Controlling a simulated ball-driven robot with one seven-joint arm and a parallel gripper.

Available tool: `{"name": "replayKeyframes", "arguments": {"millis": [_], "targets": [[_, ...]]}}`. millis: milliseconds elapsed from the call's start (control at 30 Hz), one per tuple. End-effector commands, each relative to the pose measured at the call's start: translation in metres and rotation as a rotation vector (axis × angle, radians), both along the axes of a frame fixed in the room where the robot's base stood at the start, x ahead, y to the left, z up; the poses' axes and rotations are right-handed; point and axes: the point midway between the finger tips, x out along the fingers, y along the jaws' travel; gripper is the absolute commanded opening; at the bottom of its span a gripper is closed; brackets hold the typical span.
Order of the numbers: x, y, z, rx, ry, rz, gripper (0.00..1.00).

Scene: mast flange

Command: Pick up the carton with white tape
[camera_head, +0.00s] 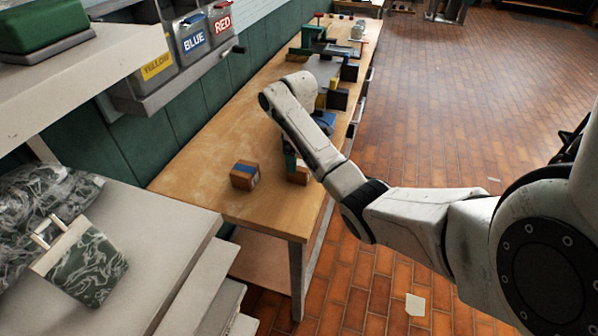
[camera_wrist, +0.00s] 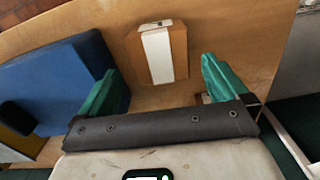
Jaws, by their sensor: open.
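The carton with white tape (camera_wrist: 178,38) is a small brown box with a white strip down its top. In the wrist view it lies ahead of my gripper (camera_wrist: 158,72), roughly between the two green fingertips. My gripper is open and empty, and I see no finger touching the carton. In the head view a brown carton (camera_head: 299,177) shows partly under my gripper (camera_head: 290,162), its top mostly hidden by the arm. A second carton with blue tape (camera_head: 245,175) sits on the wooden bench to its left.
A large blue object (camera_wrist: 55,85) lies close left of my fingers in the wrist view. The wooden bench (camera_head: 205,155) holds several tools and blocks further back. Labelled bins (camera_head: 191,40) hang on the wall. Bare bench lies left of the cartons.

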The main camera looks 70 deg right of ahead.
Motion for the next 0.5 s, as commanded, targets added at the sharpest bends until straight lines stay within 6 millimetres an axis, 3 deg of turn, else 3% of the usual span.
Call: {"name": "replayKeyframes", "arguments": {"millis": [500], "targets": [[-0.005,0.001,-0.055,-0.001,0.0,-0.002,1.0]]}}
